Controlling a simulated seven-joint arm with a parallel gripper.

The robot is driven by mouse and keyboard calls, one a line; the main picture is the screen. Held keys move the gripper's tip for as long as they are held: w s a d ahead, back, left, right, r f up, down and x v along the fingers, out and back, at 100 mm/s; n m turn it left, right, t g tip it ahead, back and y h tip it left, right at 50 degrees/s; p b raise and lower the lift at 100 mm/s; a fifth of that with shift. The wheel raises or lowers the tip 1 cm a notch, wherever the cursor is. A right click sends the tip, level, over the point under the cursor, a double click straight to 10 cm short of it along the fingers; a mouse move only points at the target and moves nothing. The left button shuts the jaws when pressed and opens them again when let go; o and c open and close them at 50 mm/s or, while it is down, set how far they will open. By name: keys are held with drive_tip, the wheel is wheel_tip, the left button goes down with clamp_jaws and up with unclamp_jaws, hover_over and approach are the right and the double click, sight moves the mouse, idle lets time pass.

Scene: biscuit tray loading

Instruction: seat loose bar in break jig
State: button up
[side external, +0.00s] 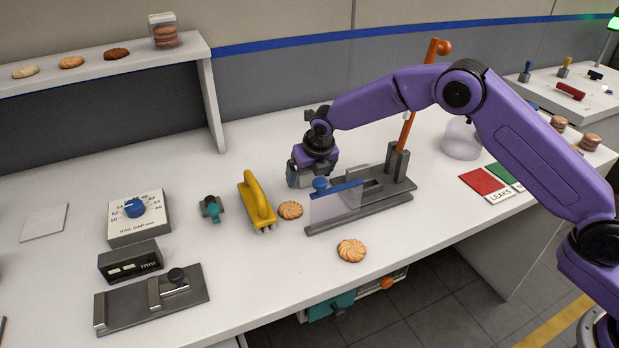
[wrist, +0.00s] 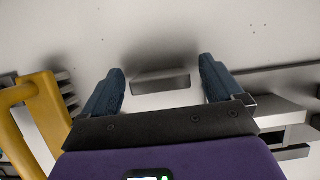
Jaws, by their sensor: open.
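The break jig (side external: 375,203) is a long grey fixture with an orange upright lever, a blue strip and a clear guard panel; part of it shows at the right in the wrist view (wrist: 290,118). A short grey bar (wrist: 161,80), seemingly the loose bar, lies on the white bench. My gripper (side external: 301,180) hangs low beside the jig's left end. In the wrist view my gripper (wrist: 162,82) has its two blue fingers apart, with the bar between and just beyond them, no contact visible. In the side view I cannot make out the bar.
A yellow-handled tool (side external: 258,200) stands close left of my gripper. A biscuit (side external: 290,210) lies between it and the jig, another biscuit (side external: 351,250) in front. A gauge box (side external: 137,216) sits further left. Red and green cards (side external: 486,184) lie right of the jig.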

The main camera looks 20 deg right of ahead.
drive_tip(key=c, duration=1.2)
drive_tip(key=shift+r, duration=0.1)
drive_tip(key=shift+c, duration=0.2)
drive_tip(key=shift+r, duration=0.1)
